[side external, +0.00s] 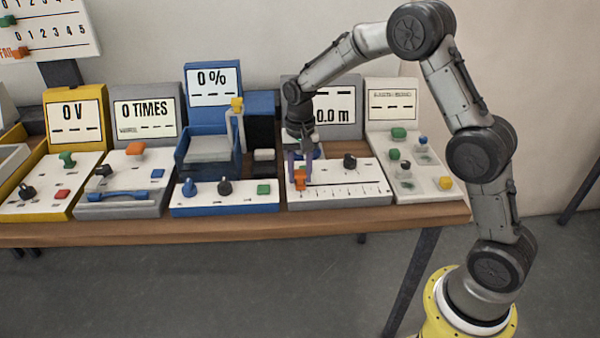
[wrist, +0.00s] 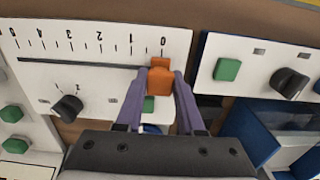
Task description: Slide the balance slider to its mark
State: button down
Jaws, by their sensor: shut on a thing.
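An orange slider (side external: 300,178) sits at the left end of a slot on the white panel (side external: 355,195) below the "0.0 m" display. In the wrist view the orange slider (wrist: 160,80) stands near 0, at the right end of the numbered scale (wrist: 95,42). My gripper (side external: 301,172) reaches down to it, and its two purple fingers (wrist: 161,78) are shut on the slider from both sides. I cannot make out a separate target mark on the scale.
On the same panel are a black knob (side external: 350,161) and a green button (wrist: 149,104) close to the fingers. A blue panel (side external: 225,208) with knobs and a green button stands beside it. The slot (wrist: 80,64) along the scale is clear.

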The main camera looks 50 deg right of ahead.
jog(key=shift+s+d, duration=0.1)
jog(key=s+d, duration=1.4)
jog(key=shift+s+d, duration=0.15)
jog(key=shift+d, duration=0.05)
jog(key=c, duration=0.9)
grip_release()
jog(key=shift+s, duration=0.1)
jog(key=o, duration=0.4)
notch_tip(320, 180, up, 14)
jog(key=shift+f, duration=0.1)
